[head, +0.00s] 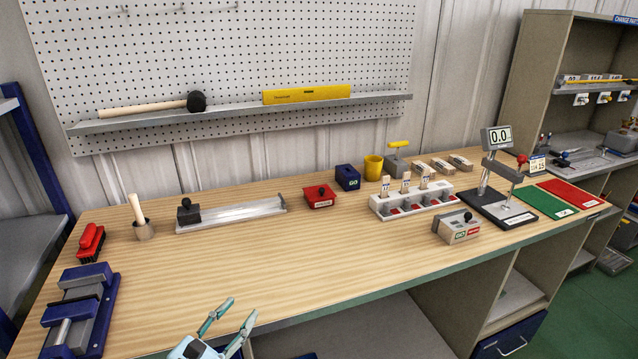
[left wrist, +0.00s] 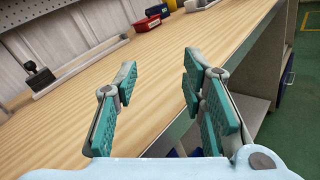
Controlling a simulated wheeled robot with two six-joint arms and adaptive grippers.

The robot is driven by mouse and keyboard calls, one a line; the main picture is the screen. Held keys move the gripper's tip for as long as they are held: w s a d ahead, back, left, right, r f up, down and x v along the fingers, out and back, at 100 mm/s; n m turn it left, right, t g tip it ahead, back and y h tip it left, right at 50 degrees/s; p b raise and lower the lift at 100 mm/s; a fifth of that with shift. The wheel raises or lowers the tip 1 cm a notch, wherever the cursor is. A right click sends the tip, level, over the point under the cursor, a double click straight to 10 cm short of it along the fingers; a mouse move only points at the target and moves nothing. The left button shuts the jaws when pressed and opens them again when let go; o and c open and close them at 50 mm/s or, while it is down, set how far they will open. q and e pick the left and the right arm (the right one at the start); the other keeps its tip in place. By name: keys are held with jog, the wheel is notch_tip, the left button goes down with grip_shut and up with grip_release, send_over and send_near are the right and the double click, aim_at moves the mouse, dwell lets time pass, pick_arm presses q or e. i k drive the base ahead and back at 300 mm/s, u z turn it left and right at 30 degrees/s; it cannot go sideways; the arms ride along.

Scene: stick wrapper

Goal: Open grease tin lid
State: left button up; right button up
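My right gripper is not in view.
The bench in front of the tin is clear.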

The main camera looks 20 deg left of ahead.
aim_at(322, 191)
jog(key=z, duration=0.05)
jog(key=i, duration=1.2)
